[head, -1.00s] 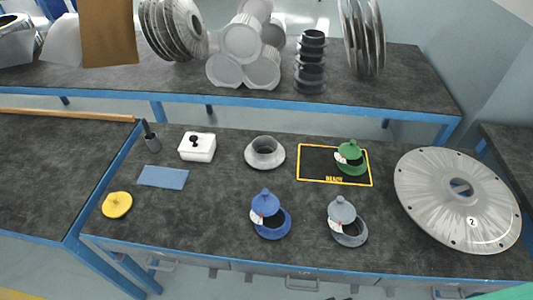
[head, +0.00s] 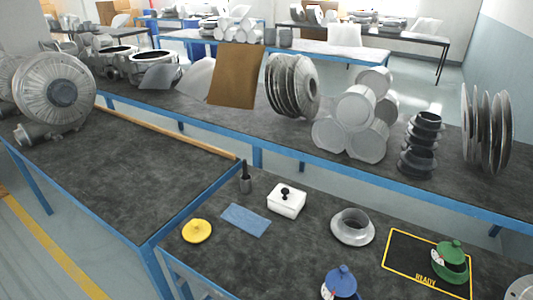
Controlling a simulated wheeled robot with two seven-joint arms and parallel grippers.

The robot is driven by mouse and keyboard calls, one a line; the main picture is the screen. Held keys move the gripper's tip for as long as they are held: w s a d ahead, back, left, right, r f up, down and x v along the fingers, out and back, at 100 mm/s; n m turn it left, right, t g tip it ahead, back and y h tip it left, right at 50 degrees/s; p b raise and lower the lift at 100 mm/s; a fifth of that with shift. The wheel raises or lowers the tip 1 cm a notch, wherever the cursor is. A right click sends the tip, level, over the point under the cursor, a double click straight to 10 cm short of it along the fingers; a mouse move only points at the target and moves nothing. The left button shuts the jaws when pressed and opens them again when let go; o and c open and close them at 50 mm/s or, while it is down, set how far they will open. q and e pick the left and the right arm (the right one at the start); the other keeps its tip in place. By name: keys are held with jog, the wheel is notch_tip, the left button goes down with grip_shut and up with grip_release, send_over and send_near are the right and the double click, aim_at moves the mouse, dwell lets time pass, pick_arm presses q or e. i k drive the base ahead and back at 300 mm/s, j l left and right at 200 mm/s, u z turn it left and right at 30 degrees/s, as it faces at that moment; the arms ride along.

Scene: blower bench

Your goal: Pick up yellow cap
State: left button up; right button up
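The yellow cap (head: 197,231) is a round disc with a small raised knob in its middle. It lies flat on the dark bench top (head: 288,262), near the left edge of that bench. Neither of my grippers shows in the head view.
A blue cloth (head: 246,220) lies right of the cap, with a white box (head: 287,201) and a dark upright tool (head: 245,178) behind. A grey flanged ring (head: 352,227), blue capped part (head: 340,282) and green capped part (head: 451,262) stand farther right. Another bench (head: 120,175) adjoins at left.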

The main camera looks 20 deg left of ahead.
aim_at(195, 231)
jog(key=k+j+u, duration=0.15)
jog(key=u, duration=0.85)
